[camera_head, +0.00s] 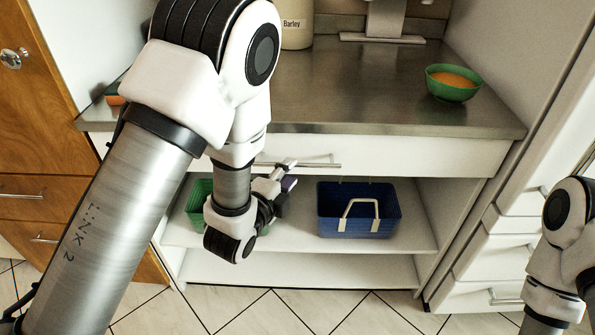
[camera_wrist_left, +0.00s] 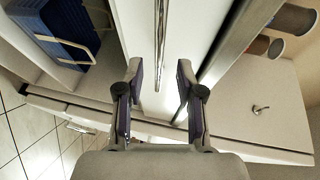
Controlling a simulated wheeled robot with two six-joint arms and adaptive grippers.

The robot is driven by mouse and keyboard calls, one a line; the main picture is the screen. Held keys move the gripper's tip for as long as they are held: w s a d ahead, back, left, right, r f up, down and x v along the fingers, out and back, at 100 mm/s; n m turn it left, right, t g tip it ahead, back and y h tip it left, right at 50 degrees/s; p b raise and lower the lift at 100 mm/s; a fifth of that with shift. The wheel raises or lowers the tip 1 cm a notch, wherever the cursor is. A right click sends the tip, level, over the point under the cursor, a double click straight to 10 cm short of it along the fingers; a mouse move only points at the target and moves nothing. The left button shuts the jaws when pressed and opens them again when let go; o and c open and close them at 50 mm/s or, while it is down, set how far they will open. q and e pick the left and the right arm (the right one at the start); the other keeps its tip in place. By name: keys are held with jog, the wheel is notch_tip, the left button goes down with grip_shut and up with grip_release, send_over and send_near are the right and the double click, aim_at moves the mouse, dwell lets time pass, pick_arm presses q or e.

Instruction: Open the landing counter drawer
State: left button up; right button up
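The landing counter drawer has a white front (camera_head: 420,153) just below the steel countertop, and it looks closed. Its thin metal bar handle (camera_head: 318,165) runs across the front, with its left part hidden behind my left arm. My left gripper (camera_head: 286,178) is at the handle, left of its right end. In the left wrist view, my left gripper (camera_wrist_left: 159,72) is open, with a finger on each side of the bar handle (camera_wrist_left: 160,35). The handle's end reaches between the fingers, and I see no finger touching it. My right arm shows at the right edge, but its gripper is out of view.
Below the drawer, an open shelf holds a blue basket (camera_head: 358,210) and a green basket (camera_head: 200,203), partly hidden by my arm. On the countertop (camera_head: 350,92) stand a green bowl (camera_head: 452,84) and a Barley canister (camera_head: 297,25). White cabinet drawers (camera_head: 495,255) stand at right.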

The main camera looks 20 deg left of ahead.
aim_at(296, 166)
pick_arm(q)
jog(key=x, duration=0.5)
jog(key=shift+w+f, duration=0.1)
grip_shut()
